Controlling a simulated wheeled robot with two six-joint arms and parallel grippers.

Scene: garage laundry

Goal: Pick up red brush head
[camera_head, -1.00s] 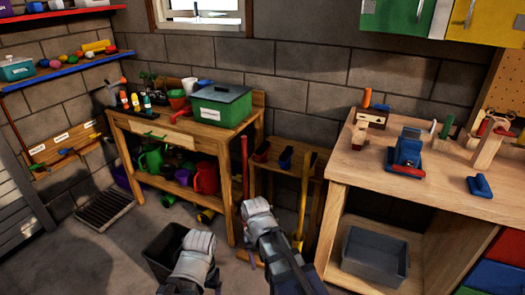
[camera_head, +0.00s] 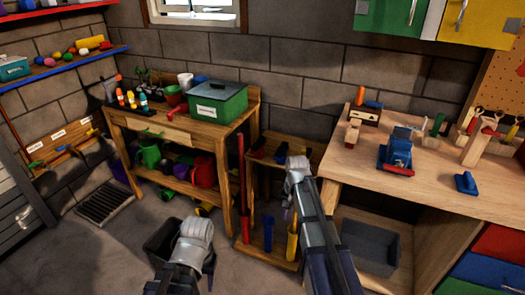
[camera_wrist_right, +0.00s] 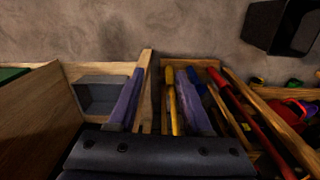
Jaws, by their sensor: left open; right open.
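A wooden rack (camera_head: 273,177) between the workbenches holds long-handled tools. A red handle (camera_head: 241,175) stands at its left side, and it also shows right of centre in the right wrist view (camera_wrist_right: 242,106). A blue handle (camera_head: 268,232) and a yellow handle (camera_head: 292,240) stand beside it. Small dark heads sit at the rack's top; I cannot clearly make out a red brush head. My right gripper (camera_head: 297,163) is open in front of the rack's right part; its purple fingers (camera_wrist_right: 158,95) show near the yellow handle. My left gripper (camera_head: 204,228) is open and low, by a dark bin.
The dark bin (camera_head: 163,243) stands on the floor. The left bench (camera_head: 185,125) carries a green box (camera_head: 219,103). The right workbench (camera_head: 352,172) holds wooden tools, with a grey tub (camera_head: 370,247) below. Floor at the lower left is free.

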